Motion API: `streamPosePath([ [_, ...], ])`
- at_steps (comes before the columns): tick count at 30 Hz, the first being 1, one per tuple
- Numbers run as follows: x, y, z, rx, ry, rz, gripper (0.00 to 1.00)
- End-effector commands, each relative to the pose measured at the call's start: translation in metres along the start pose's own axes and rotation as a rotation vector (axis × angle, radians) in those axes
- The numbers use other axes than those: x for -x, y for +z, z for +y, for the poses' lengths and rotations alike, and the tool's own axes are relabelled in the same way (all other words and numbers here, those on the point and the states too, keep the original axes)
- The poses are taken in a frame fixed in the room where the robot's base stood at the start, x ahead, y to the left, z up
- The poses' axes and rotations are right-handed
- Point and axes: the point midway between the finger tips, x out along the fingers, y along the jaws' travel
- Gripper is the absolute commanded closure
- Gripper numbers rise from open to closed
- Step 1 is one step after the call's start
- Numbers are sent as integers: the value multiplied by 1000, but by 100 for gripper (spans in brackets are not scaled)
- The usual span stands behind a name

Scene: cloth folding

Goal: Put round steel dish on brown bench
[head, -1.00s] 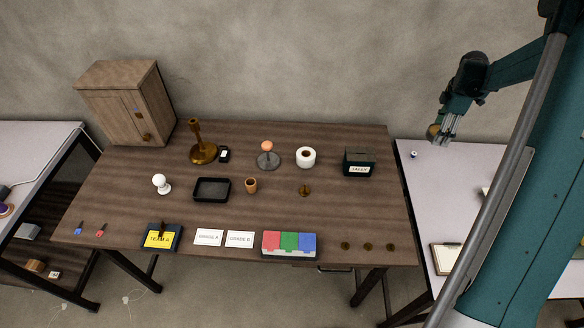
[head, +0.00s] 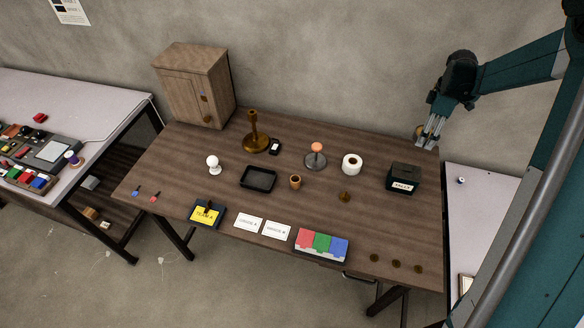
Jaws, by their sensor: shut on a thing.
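The brown bench (head: 215,150) is the wood-topped table in the middle of the head view. My gripper (head: 424,137) is at the right, in front of the wall, and appears above the bench's back right corner. It is shut on a small, round, metallic-looking thing, which I take to be the round steel dish (head: 420,135). The dish shows small and is partly covered by the fingers. I cannot tell how far above the bench top it is.
A black tally box (head: 403,178), a white roll (head: 352,164) and an orange-topped stand (head: 316,157) are on the bench's right half. A brass stand (head: 255,138) and a wooden cabinet (head: 195,85) are at the back left. Bare top lies behind the roll.

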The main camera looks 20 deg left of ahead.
Motion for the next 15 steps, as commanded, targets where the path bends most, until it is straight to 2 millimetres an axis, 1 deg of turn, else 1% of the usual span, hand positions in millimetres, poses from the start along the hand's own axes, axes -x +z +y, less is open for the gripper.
streamPosePath([
  [1,4,-10,-2,3,0,0,65],
  [3,5,-20,-5,2,0,0,65],
  [6,7,-30,-7,3,0,0,65],
  [9,7,-34,-9,2,0,0,65],
  [15,7,-36,-9,1,0,0,65],
])
